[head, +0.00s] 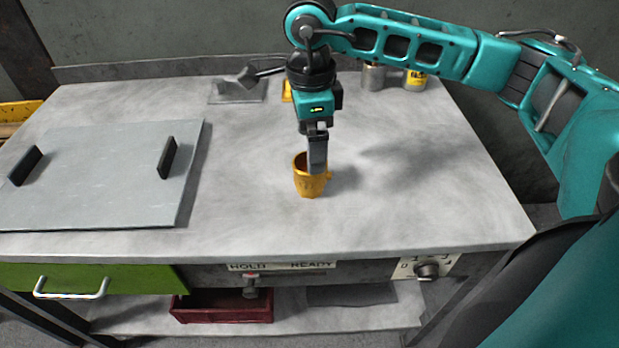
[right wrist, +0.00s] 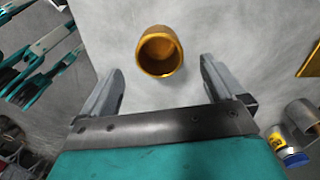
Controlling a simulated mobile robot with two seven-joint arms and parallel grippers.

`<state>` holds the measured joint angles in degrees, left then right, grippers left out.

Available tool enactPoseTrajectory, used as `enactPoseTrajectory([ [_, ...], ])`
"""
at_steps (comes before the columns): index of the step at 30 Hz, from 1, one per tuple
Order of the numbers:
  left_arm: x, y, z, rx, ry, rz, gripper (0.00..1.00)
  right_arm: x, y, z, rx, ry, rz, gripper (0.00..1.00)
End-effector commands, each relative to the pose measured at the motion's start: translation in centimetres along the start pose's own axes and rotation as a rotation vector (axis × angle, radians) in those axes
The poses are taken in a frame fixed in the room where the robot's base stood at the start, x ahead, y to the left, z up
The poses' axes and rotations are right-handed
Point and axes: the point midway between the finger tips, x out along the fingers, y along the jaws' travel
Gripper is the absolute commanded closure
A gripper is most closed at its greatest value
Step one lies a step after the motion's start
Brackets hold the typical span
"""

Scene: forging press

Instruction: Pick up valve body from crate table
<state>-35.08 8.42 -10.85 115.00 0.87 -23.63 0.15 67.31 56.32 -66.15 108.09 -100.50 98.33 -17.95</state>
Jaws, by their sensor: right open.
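The valve body seems to be the orange, cup-shaped hollow piece (head: 311,184) standing upright on the grey table top (head: 400,215) near its middle. It has a small stub on its right side. My right gripper (head: 317,165) points down over it, and its fingers partly cover the rim in the head view. In the right wrist view the fingers are spread apart and empty, and the orange piece (right wrist: 160,52) lies ahead, between the lines of the two fingertips. I see its open mouth there. My left gripper is not in view.
A grey plate (head: 100,165) with two black upright handles lies on the left. Behind the gripper stand a grey bracket (head: 238,92), a grey cylinder (head: 373,77) and a yellow-labelled can (head: 415,79). Below are a green drawer (head: 130,278) and a red bin (head: 222,308). The right table area is clear.

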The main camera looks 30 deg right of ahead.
Motion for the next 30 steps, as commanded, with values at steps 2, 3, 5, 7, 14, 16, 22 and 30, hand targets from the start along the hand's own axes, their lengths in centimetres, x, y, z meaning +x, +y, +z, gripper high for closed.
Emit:
enactPoseTrajectory([
  [2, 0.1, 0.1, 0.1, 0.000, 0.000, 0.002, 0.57, 1.4, 0.0, 0.0, 0.000, 0.000, 0.002, 0.04],
  [3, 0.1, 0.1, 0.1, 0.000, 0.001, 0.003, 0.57, 2.0, 0.1, 0.0, 0.000, 0.000, 0.003, 0.04],
  [5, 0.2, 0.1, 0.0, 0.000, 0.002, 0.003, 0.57, 2.5, 0.0, 0.0, -0.001, 0.000, 0.001, 0.04],
  [7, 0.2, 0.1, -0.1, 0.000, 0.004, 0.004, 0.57, 2.9, 0.0, 0.0, -0.001, -0.002, 0.000, 0.04],
  [14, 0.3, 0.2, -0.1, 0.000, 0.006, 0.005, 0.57, 5.7, 0.1, 0.0, 0.000, -0.001, 0.003, 0.04],
  [16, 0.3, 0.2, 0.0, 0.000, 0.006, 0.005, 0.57, 6.8, 0.2, 0.0, 0.000, -0.001, 0.004, 0.04],
  [22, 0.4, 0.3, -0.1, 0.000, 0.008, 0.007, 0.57, 8.2, 0.1, 0.0, 0.000, -0.004, 0.001, 0.04],
  [30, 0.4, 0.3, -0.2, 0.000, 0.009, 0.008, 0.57, 8.2, 0.1, 0.0, -0.001, -0.004, 0.001, 0.12],
])
